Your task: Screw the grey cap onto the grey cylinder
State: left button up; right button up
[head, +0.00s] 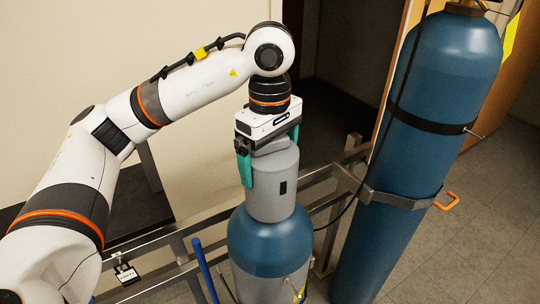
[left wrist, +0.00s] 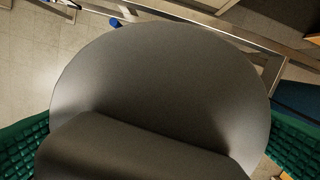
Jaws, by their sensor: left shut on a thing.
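Whether the threads are engaged cannot be seen. My left gripper (head: 271,160) comes from above and is shut on the cap, with teal fingers on opposite sides. In the left wrist view the cap (left wrist: 165,75) fills most of the picture between green ribbed finger pads. My right gripper is not in view.
A tall blue cylinder (head: 440,75) stands at the right, strapped to a metal rail (head: 345,175) with an orange-handled clamp (head: 447,201). A blue post (head: 205,270) and a hanging tag (head: 126,273) are left of the grey cylinder. Open floor (head: 480,220) lies at the right.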

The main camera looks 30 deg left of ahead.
pick_arm(q)
jog(key=m, duration=1.1)
jog(key=shift+m, duration=0.3)
jog(key=m, duration=0.5)
jog(key=shift+m, duration=0.3)
jog(key=m, duration=0.6)
jog(key=o, duration=1.4)
jog(key=n, duration=1.7)
jog(key=shift+f, duration=0.1)
jog(key=n, duration=0.5)
jog(key=shift+s+n, duration=0.1)
jog(key=shift+n, duration=0.3)
jog(key=n, duration=1.3)
jog(key=shift+n, duration=0.3)
